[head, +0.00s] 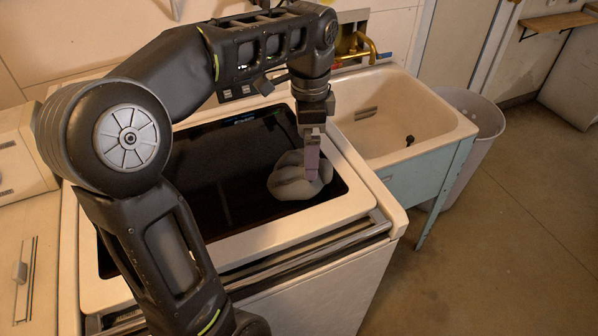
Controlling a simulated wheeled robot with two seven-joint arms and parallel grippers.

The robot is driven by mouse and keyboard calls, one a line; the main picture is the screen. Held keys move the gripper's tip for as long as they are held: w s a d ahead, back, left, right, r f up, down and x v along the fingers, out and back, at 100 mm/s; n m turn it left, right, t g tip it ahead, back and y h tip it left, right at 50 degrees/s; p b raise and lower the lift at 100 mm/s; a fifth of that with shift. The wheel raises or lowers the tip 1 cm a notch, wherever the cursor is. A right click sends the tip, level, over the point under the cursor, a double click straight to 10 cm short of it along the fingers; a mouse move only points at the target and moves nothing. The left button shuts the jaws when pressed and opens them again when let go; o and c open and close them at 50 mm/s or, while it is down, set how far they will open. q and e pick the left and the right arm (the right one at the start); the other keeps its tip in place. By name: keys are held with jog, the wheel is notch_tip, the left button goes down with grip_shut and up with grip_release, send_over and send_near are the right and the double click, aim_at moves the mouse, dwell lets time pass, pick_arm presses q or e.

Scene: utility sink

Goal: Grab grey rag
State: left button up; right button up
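The grey rag (290,184) lies as a crumpled, rounded heap on the dark glass top of the white appliance, near its right front corner. My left gripper (312,173) points down from above, its pinkish fingertips at the right part of the rag. The fingers overlap one another from this side, so I cannot tell whether they are open or shut on the cloth. The rag's underside is hidden. My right gripper is not in view.
The white appliance's dark top (225,205) is otherwise clear. A sink basin (385,125) with a brass faucet (358,48) stands to its right. A pale bin (482,125) is beyond the sink. Open floor lies at right.

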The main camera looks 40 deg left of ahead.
aim_at(299, 170)
pick_arm(q)
notch_tip(299, 170, down, 5)
jog(key=shift+s+a+r+p, duration=0.1)
jog(key=shift+r+p, duration=0.1)
jog(key=shift+p, duration=0.15)
jog(key=shift+c, duration=0.4)
jog(key=c, duration=1.1)
